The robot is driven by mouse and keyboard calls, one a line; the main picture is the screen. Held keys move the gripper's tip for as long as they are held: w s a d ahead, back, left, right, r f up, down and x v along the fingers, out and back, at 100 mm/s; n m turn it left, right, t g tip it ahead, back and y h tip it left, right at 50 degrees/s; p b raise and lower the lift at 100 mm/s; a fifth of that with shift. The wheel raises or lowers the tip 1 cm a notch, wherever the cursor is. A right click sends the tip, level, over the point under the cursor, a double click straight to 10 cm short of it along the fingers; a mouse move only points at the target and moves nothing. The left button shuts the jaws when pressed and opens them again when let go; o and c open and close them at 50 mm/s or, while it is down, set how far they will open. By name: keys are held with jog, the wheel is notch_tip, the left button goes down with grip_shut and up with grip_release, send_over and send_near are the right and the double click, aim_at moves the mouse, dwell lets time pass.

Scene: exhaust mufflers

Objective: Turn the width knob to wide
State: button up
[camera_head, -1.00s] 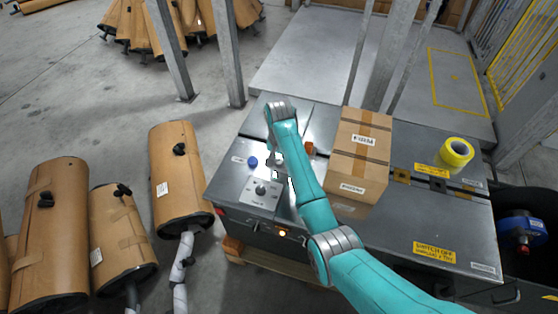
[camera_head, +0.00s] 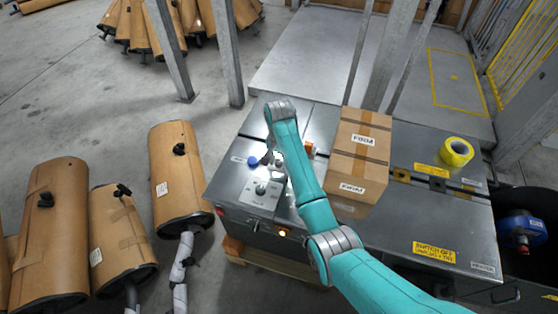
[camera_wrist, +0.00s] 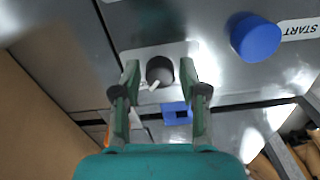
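A dark round knob (camera_wrist: 160,70) with a white pointer sits on a pale plate in the wrist view. Its pointer is toward the lower left of that picture. My gripper (camera_wrist: 159,74) is open, one finger on each side of the knob, with visible gaps. I cannot tell the height of the fingertips over the panel. In the head view my arm largely hides my gripper (camera_head: 276,160). Another dark dial (camera_head: 261,188) on a pale plate shows nearer the front; its small lettering is unreadable, so I cannot tell which is the width knob.
A blue START button (camera_wrist: 255,38) is close beside the knob; it also shows in the head view (camera_head: 253,161). A small blue square (camera_wrist: 177,113) is below the knob. Cardboard boxes (camera_head: 362,150) stand right of my arm. Yellow tape (camera_head: 456,152) lies farther right. Wrapped mufflers (camera_head: 178,175) stand left.

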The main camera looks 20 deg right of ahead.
jog(key=shift+r, duration=0.1)
notch_tip(320, 180, up, 7)
jog(key=shift+r, duration=0.15)
dwell(0.6)
dwell(0.4)
